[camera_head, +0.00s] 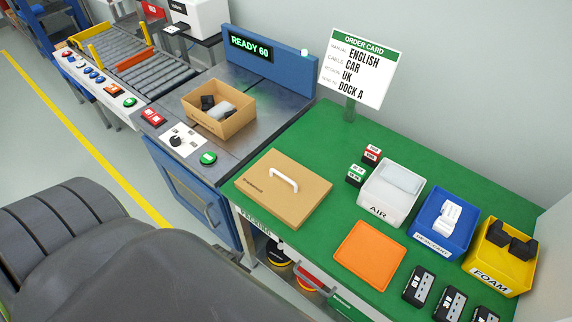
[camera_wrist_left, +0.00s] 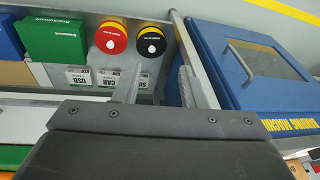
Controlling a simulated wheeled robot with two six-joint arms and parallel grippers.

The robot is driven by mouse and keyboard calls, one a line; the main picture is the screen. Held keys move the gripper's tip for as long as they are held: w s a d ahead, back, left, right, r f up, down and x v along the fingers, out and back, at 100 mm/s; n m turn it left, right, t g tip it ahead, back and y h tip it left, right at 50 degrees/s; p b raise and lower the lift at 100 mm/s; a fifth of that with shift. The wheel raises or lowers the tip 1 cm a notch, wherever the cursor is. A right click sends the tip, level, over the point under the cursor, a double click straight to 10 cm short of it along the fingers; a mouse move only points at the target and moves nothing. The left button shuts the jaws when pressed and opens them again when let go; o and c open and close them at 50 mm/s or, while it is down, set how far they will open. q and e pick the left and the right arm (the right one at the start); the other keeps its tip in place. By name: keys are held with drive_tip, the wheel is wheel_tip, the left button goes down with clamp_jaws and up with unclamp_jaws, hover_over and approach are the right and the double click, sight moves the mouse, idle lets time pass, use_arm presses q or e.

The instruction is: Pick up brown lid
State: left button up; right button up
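The brown lid (camera_head: 262,205) is a flat square cardboard-coloured panel with a white bar handle (camera_head: 284,178) on top. It lies flat on the green table, left of the white AIR bin, with nothing on it. My left gripper (camera_wrist_left: 158,84) shows in the left wrist view with its two fingers spread apart and nothing between them. It is near the shelf below the table and the blue cabinet, away from the lid. The lid is not seen in the left wrist view. My right gripper is in neither view.
An open brown box (camera_head: 222,118) with items inside stands on the metal station. An orange tray (camera_head: 371,256), the AIR bin (camera_head: 378,211), a blue bin (camera_head: 433,242) and a yellow FOAM bin (camera_head: 493,276) share the green table. An order card (camera_head: 356,69) stands behind.

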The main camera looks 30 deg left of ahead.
use_arm(q)
drive_tip(key=w+d+r+m+p, duration=0.1)
drive_tip(key=w+r+m+p, duration=0.15)
drive_tip(key=r, duration=0.65)
drive_tip(key=w+r+m+p, duration=0.1)
drive_tip(key=w+r, duration=0.2)
drive_tip(key=r, duration=0.5)
drive_tip(key=w+r+m+g, duration=0.1)
drive_tip(key=w+r+m, duration=0.3)
drive_tip(key=w+m, duration=0.25)
drive_tip(key=w+r+m+g+h, duration=0.1)
drive_tip(key=w+r+m, duration=0.2)
drive_tip(key=w+m, duration=0.35)
drive_tip(key=w+r+m+g, duration=0.1)
drive_tip(key=w+r+m, duration=0.35)
drive_tip(key=w, duration=0.45)
drive_tip(key=b, duration=0.7)
hover_over(296, 185)
wheel_tip(296, 185, down, 8)
drive_tip(key=shift+m, duration=0.3)
drive_tip(key=f, duration=0.4)
drive_tip(key=shift+s+a+f, duration=0.1)
drive_tip(key=shift+s+a, duration=0.05)
drive_tip(key=shift+a, duration=0.15)
drive_tip(key=shift+d+f+p, duration=0.15)
drive_tip(key=shift+f+p, duration=0.1)
drive_tip(key=shift+f, duration=1.15)
drive_tip(key=shift+d+f+p, duration=0.1)
drive_tip(key=shift+f+p, duration=0.1)
drive_tip(key=shift+f, duration=1.2)
